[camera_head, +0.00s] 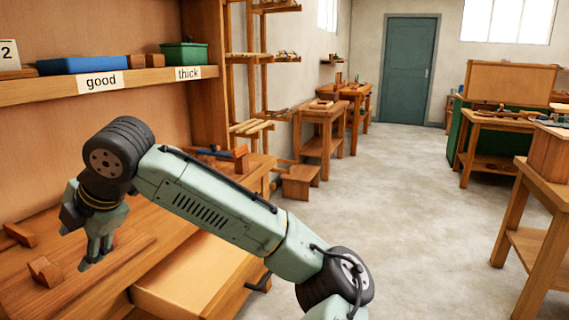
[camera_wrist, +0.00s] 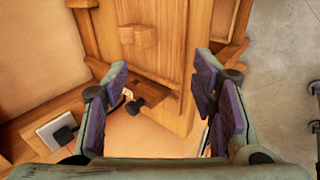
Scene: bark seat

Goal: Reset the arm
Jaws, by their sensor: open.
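My arm reaches from the lower right to the left in the head view. My gripper (camera_head: 92,252) hangs at its end, pointing down above the wooden workbench (camera_head: 165,240) on the left. In the wrist view my gripper (camera_wrist: 160,110) is open, with purple pads on both fingers and nothing between them. Below and beyond the fingers the wrist view shows wooden surfaces, a small wooden block (camera_wrist: 146,36) and a dark knob or handle (camera_wrist: 136,105). What lies directly behind the arm is hidden.
An open drawer (camera_head: 190,275) sticks out below the bench top. Above is a shelf (camera_head: 50,92) with a blue box (camera_head: 84,64) and a green box (camera_head: 184,54). Small wooden blocks (camera_head: 44,271) lie on the bench. The floor (camera_head: 410,200) to the right is clear.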

